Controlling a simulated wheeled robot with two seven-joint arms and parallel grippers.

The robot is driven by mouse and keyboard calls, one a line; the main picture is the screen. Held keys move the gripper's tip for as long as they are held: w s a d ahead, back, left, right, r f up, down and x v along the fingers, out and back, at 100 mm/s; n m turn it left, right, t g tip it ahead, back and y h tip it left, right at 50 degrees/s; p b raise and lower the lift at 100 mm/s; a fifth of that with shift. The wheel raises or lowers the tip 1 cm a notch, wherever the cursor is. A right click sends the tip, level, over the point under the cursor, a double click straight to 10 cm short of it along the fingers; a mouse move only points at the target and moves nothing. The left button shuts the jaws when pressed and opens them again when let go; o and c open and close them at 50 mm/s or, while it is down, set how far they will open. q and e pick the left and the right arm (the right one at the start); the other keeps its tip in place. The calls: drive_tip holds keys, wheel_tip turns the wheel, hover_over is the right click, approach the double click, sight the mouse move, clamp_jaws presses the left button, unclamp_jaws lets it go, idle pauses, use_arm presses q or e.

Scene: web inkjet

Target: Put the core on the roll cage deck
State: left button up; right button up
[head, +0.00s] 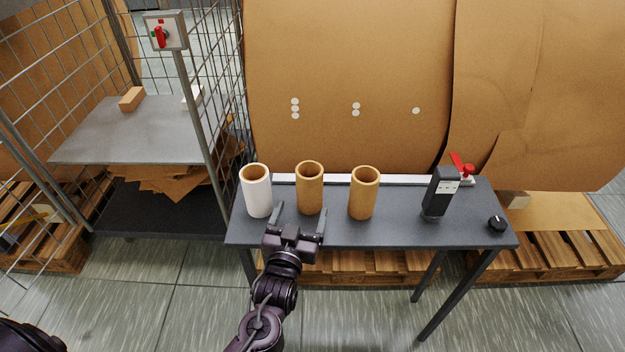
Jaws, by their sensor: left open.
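Three upright hollow cores stand in a row on the dark bench (400,232): a white core (258,196) at the left, a brown core (310,194) in the middle and another brown core (363,198) at the right. My left gripper (301,212) is open and empty at the bench's front edge, its fingers pointing toward the middle core. I cannot tell whether a finger touches it. The roll cage (205,90) stands left of the bench, with a grey upper deck (125,142) and a dark lower deck (150,215). My right gripper is not in view.
A small brown block (132,98) and a partly hidden white item lie on the upper deck. Cardboard sheets (165,182) lie below it. A black handheld device (440,190) and a black knob (497,223) occupy the bench's right.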

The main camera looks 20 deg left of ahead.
sight(307, 201)
use_arm(q)
drive_tip(key=shift+w+r, duration=0.1)
drive_tip(key=shift+w, duration=0.5)
drive_tip(key=shift+w+r, duration=0.1)
drive_tip(key=shift+w, duration=0.15)
drive_tip(key=w, duration=0.4)
drive_tip(key=shift+w+r+p, duration=0.1)
drive_tip(key=shift+w+p, duration=0.2)
drive_tip(key=shift+p, duration=0.05)
drive_tip(key=shift+w, duration=0.2)
drive_tip(key=shift+c, duration=0.2)
drive_tip(key=c, duration=0.9)
drive_tip(key=shift+c, duration=0.7)
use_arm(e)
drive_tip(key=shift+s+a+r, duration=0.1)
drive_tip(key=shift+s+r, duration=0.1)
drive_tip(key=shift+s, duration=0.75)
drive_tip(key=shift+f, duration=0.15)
